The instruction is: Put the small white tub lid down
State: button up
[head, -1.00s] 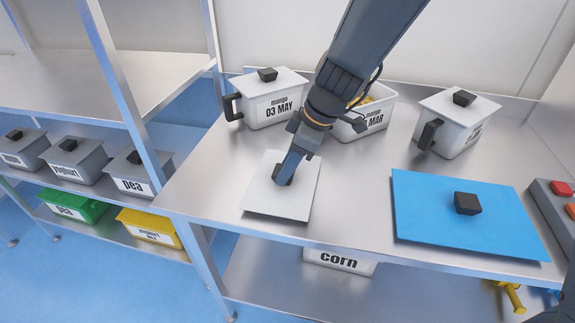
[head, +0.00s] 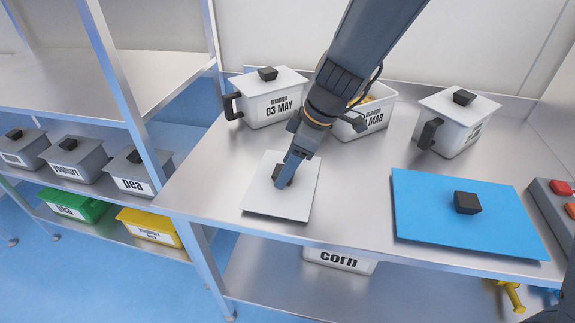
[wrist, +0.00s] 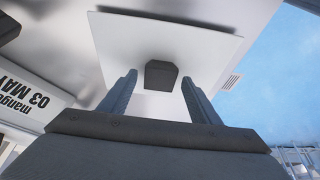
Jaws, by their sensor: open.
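The small white tub lid (head: 264,198) lies flat on the steel bench near its front left edge, with a dark block knob at its middle. It also shows in the wrist view (wrist: 205,45). My gripper (head: 282,182) is over the lid at the knob. In the wrist view my gripper (wrist: 158,82) is open, one finger on each side of the knob (wrist: 161,74), with gaps between fingers and knob. The open tub marked MAR (head: 365,122) stands behind my arm, yellow pieces showing inside; my arm hides part of it.
A lidded mango 03 MAY tub (head: 272,105) stands at the back left, another lidded tub (head: 455,128) at the back right. A large blue lid (head: 425,225) lies to the right, beside a red-buttoned box (head: 545,200). Bench between the lids is clear.

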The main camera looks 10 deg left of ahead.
jog(key=b+v, duration=0.1)
jog(key=v, duration=1.1)
